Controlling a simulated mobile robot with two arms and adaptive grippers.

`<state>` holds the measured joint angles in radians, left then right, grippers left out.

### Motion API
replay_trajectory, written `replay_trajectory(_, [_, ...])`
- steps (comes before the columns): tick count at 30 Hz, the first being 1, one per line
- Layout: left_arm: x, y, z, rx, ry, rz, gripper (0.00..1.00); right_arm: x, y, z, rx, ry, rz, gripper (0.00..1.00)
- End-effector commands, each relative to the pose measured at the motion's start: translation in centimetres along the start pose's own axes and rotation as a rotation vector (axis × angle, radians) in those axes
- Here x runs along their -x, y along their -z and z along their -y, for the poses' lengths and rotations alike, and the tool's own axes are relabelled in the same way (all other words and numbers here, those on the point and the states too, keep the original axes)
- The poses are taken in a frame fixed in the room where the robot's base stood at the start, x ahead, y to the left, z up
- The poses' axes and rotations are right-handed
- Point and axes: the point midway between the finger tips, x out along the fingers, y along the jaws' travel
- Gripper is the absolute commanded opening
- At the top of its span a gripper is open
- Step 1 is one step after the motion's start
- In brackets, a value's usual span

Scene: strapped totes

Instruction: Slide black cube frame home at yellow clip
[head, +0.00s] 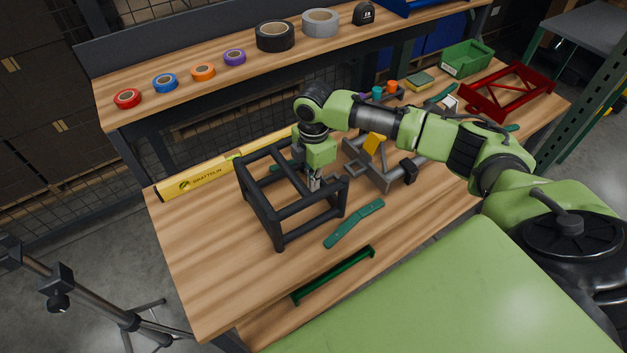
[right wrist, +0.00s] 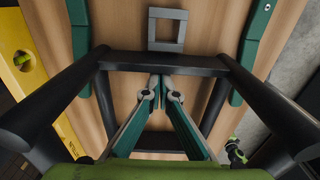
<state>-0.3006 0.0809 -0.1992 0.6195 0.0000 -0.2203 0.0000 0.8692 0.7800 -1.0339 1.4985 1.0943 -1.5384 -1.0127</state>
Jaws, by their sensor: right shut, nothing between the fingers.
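The black cube frame (head: 273,214) stands on the wooden bench, its open bars also showing in the right wrist view (right wrist: 120,62). My right gripper (head: 314,184) points down among the frame's upper bars. Its fingers (right wrist: 160,90) are shut and hold nothing; a black bar crosses just beyond their tips in the wrist view. I cannot tell whether they touch a bar. The yellow clip (head: 374,143) sits on a grey fixture (head: 388,178) to the right of the frame. The fixture is partly hidden by my arm. My left gripper is not in view.
A yellow spirit level (head: 200,181) lies behind the frame. A teal strip (head: 355,224) lies in front of it. A red frame (head: 508,92) and a green bin (head: 466,59) are at the far right. Tape rolls (head: 275,36) line the back shelf. The bench's front left is clear.

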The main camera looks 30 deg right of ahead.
Motion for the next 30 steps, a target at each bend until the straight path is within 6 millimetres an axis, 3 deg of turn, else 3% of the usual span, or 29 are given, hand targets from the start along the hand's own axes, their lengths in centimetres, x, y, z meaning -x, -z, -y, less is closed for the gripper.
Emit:
replay_trajectory(4, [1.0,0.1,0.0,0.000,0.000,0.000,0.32,0.3,-1.3,0.0,-0.006,0.002,0.001,0.00])
replay_trajectory(9, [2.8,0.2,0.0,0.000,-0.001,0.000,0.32,0.4,-5.3,0.1,-0.010,0.005,0.004,0.00])
replay_trajectory(15, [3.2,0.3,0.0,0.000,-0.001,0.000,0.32,0.1,-8.2,0.1,-0.004,0.002,0.003,0.00])
replay_trajectory(30, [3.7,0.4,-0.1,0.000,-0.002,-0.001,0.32,0.2,-8.3,0.1,-0.005,0.002,0.008,0.00])
